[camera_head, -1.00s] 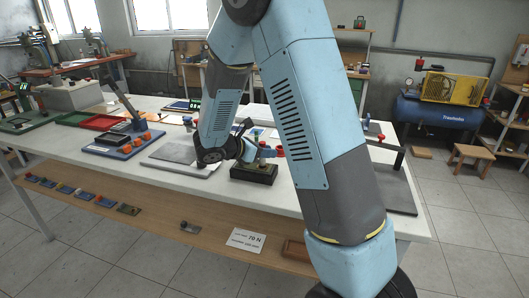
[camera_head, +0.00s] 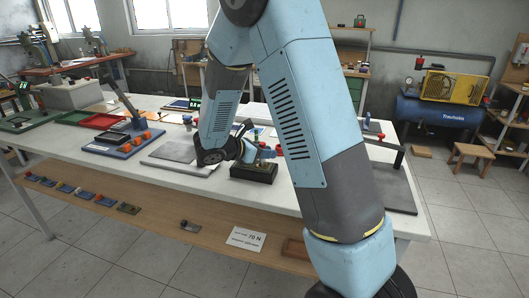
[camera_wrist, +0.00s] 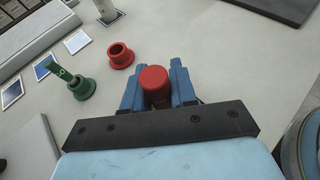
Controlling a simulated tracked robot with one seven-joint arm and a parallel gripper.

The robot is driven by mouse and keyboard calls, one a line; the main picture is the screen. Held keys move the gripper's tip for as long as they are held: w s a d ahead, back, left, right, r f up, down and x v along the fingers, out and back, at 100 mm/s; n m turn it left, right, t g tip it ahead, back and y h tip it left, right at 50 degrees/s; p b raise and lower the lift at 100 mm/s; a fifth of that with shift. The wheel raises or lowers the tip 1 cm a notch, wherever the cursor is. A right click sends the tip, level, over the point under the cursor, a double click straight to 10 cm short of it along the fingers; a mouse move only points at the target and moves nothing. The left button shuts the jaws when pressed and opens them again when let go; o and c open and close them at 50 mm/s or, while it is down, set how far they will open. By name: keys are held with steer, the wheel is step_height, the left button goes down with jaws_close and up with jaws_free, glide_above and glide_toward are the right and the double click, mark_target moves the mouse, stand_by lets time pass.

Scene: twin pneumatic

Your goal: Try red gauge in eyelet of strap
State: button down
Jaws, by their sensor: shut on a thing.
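In the wrist view, my gripper (camera_wrist: 157,85) has its two blue fingers shut on a red cylinder with a rounded end, the red gauge (camera_wrist: 154,78). The gauge is above the pale bench top. In the head view, my gripper (camera_head: 266,151) is small and partly hidden by my own arm, close above a black block (camera_head: 254,172) with brass-coloured parts. A red flanged ring (camera_wrist: 120,55) stands on the bench to the left of the gauge, apart from it. I cannot make out the strap or its eyelet in either view.
A green flanged piece with a tag (camera_wrist: 82,87) stands left of the red ring. Flat cards (camera_wrist: 42,68) and a grey bar (camera_wrist: 35,35) lie further left. A dark plate (camera_wrist: 280,8) is at the upper right. Bare bench lies between.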

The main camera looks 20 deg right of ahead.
steer(key=shift+f, duration=1.15)
stand_by(2.0)
steer(key=shift+r, duration=0.15)
steer(key=shift+r, duration=3.35)
